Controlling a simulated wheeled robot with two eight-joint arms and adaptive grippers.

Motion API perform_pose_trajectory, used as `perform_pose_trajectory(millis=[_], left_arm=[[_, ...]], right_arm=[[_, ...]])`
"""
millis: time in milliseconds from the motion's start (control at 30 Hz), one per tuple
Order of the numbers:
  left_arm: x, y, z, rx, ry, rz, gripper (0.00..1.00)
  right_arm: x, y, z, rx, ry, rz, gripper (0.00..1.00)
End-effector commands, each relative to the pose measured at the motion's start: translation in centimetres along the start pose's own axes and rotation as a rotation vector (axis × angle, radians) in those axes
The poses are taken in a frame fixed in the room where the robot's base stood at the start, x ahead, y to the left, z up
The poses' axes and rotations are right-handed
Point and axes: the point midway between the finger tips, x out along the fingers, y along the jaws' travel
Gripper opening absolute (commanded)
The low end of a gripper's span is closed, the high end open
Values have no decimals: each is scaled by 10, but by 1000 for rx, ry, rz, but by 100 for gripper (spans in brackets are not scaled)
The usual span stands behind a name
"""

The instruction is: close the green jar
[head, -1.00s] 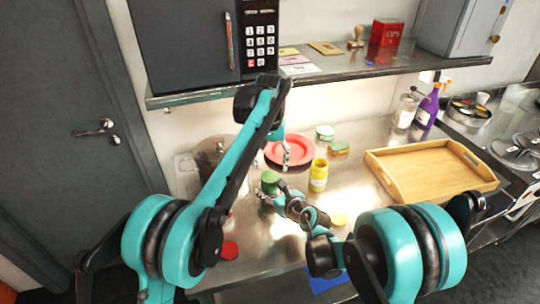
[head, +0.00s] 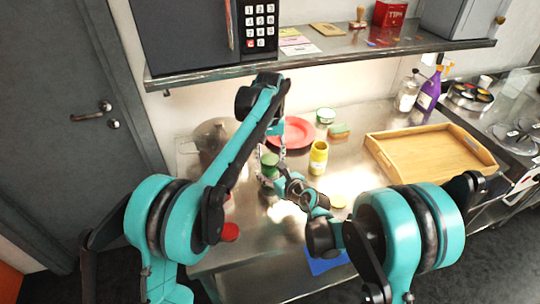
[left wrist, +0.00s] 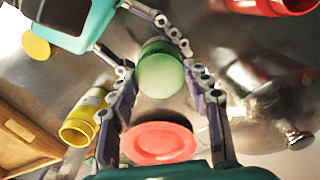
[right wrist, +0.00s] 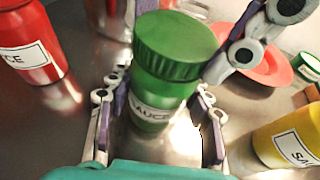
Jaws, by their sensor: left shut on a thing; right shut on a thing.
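The green jar (right wrist: 150,112) stands upright on the steel counter, its SAUCE label facing my right wrist camera. A ridged green lid (right wrist: 178,45) sits on top of it; whether it is fully tightened I cannot tell. In the left wrist view the lid (left wrist: 160,72) shows from above. My left gripper (head: 271,164) comes down from above, shut on the lid, with a finger on either side. My right gripper (right wrist: 155,100) reaches in low from the side, shut around the jar body. The arms and fingers partly hide the jar in the head view.
A yellow jar (head: 318,160) stands close on the right, a red jar (right wrist: 28,45) on the other side. A red plate (head: 291,130) lies behind. Loose red (head: 229,232) and yellow (head: 338,201) lids lie in front. A pot (head: 211,140) and wooden tray (head: 390,139) flank the area.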

Motion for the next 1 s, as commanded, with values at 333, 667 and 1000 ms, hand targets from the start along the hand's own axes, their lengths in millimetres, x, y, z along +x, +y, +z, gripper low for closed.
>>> perform_pose_trajectory(millis=[333,667,1000], left_arm=[[0,0,0,9,0,0,72],[-2,0,0,9,0,0,72],[-60,0,0,9,0,0,72]], right_arm=[[0,0,0,0,0,0,0],[0,0,0,0,0,0,0],[0,0,0,0,0,0,0]])
